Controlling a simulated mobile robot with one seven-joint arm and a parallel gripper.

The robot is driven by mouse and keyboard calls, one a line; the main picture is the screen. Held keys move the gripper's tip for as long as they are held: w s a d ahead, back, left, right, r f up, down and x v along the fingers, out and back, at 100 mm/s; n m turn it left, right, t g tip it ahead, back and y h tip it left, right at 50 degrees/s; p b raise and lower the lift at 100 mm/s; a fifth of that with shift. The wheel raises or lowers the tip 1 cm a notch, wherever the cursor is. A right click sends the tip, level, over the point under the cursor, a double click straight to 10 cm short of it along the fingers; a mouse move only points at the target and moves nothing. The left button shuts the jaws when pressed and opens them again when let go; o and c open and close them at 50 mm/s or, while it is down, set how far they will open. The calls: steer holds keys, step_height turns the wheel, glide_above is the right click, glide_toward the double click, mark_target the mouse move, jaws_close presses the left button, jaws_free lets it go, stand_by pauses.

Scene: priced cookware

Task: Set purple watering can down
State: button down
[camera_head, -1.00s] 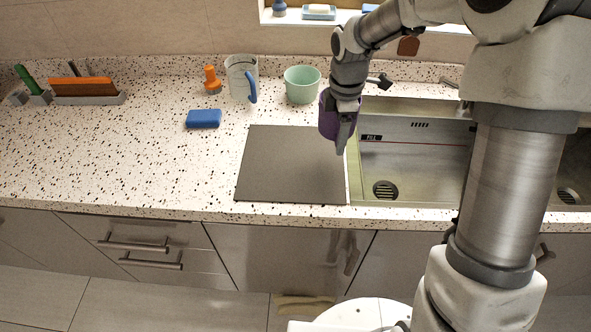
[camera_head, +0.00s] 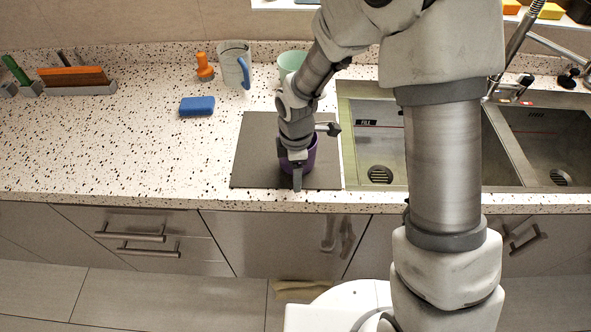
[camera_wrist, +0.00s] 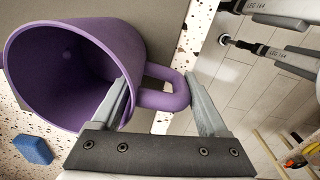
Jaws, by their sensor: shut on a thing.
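The purple watering can (camera_head: 312,150) is over the grey mat (camera_head: 258,150) left of the sink, partly hidden by my gripper (camera_head: 297,178). In the wrist view, the can (camera_wrist: 130,50) looks like a wide purple cup with a loop handle (camera_wrist: 172,97). No spout shows. My gripper (camera_wrist: 160,85) has one finger at the rim and the other beyond the handle, shut on the can at its handle side. The can's base is hidden, so I cannot tell whether it touches the mat.
A mint-green bowl (camera_head: 289,64), a clear jug with a blue handle (camera_head: 233,62) and an orange-handled object (camera_head: 204,67) stand behind. A blue sponge (camera_head: 197,106) lies left of the mat. The sink (camera_head: 375,135) is right.

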steer(key=shift+f, duration=0.2)
jaws_free()
steer(key=shift+r, duration=0.1)
